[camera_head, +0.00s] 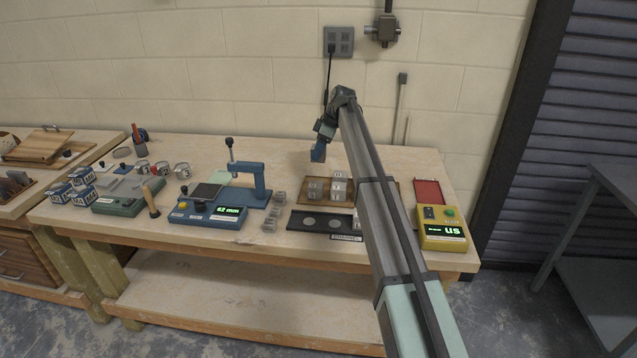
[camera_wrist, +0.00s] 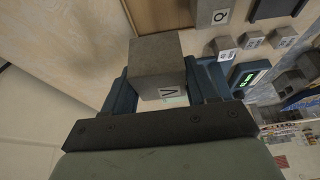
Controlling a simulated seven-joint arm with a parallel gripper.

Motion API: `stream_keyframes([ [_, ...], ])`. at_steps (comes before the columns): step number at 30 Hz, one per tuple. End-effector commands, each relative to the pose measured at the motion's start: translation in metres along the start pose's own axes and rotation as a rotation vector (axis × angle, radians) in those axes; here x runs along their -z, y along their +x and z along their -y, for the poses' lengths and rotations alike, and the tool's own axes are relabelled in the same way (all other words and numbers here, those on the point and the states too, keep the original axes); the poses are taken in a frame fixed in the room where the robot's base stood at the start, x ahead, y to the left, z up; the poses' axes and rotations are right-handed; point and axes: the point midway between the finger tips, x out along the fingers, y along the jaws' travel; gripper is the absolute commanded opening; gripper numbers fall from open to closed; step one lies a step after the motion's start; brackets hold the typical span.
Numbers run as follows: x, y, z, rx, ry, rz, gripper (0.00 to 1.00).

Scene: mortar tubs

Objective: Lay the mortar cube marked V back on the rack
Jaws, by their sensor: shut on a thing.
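The grey mortar cube marked V (camera_wrist: 157,60) is between the two blue fingers of my gripper (camera_wrist: 160,85) in the wrist view, with its V label towards the camera. My gripper (camera_head: 318,153) is shut on it, raised above the back of the bench in the head view, left of and behind the cubes on the brown wooden rack (camera_head: 405,191). Several grey cubes (camera_head: 314,189) stand on the rack, some stacked. My arm hides part of the rack.
A black tray (camera_head: 298,222) with round discs lies in front of the rack. A yellow meter (camera_head: 442,229) and red pad (camera_head: 429,192) are to its right. Small cubes (camera_head: 269,225) and a blue press (camera_head: 250,185) stand left. A cube marked Q (camera_wrist: 207,12) shows in the wrist view.

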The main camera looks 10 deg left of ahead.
Motion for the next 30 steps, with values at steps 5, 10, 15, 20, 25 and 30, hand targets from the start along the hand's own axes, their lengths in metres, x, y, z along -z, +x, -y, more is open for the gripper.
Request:
stream_keyframes([
  [5, -0.008, 0.018, 0.002, 0.002, -0.009, 0.0, 0.17],
  [10, -0.018, 0.043, 0.002, 0.002, -0.009, 0.0, 0.17],
  [15, -0.024, 0.057, 0.001, -0.001, -0.009, 0.0, 0.17],
  [20, -0.03, 0.07, 0.002, 0.001, -0.008, 0.0, 0.17],
  [25, -0.037, 0.088, 0.001, 0.0, -0.008, 0.0, 0.17],
  [30, -0.038, 0.091, 0.001, -0.001, -0.009, 0.0, 0.17],
])
